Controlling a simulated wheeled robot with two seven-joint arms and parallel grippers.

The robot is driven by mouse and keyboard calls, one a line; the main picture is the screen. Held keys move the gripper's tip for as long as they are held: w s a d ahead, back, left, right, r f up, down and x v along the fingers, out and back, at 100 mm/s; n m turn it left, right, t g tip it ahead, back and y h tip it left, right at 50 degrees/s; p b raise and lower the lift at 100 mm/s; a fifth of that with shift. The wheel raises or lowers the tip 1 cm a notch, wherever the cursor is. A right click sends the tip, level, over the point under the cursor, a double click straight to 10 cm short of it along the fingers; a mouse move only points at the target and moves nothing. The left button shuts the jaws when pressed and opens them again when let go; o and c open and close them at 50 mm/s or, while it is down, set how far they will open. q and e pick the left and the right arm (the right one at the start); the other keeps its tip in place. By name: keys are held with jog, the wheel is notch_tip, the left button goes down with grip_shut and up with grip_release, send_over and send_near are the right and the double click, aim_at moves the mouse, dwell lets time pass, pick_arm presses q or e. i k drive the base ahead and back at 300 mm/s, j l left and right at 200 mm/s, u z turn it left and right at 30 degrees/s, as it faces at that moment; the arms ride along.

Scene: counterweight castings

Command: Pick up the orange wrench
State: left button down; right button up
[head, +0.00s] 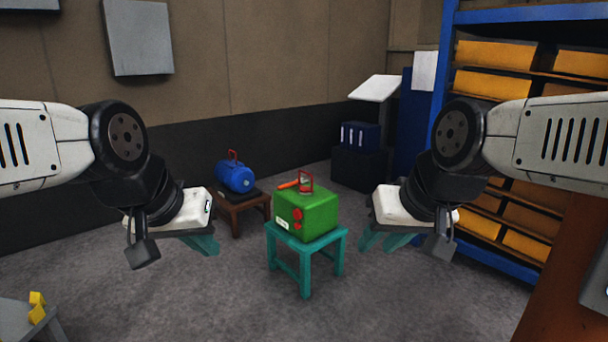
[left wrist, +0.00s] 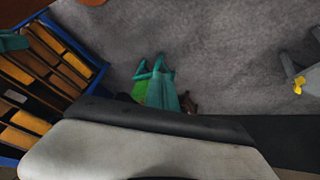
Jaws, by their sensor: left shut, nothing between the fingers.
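The orange wrench (head: 289,185) looks like a small orange bar lying on top of the green box (head: 305,214), beside its red handle. Its far end is hard to make out. The box stands on a teal stool (head: 307,246). My left gripper (head: 206,246) is shut and empty, in the air to the left of the stool and apart from the box. My right gripper (head: 386,242) hangs in the air to the right of the stool, its teal fingers apart and nothing seen between them. In the left wrist view a bit of the green box (left wrist: 139,91) shows; the wrench cannot be seen there.
A blue tank (head: 235,177) sits on a brown stool (head: 238,205) behind left. A blue shelf (head: 440,85) with yellow bins is at right. A grey table (head: 28,322) with yellow pieces (head: 37,308) is at front left. The floor before the teal stool is clear.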

aim_at(290, 184)
jog(key=i+j+z, duration=0.35)
jog(key=i+j, duration=0.25)
jog(key=i, duration=0.6)
jog(key=i+j+z, duration=0.35)
jog(key=i+j, duration=0.6)
jog(key=i, duration=0.15)
jog(key=i+j+z, duration=0.35)
jog(key=i+j, duration=0.6)
jog(key=j, duration=0.25)
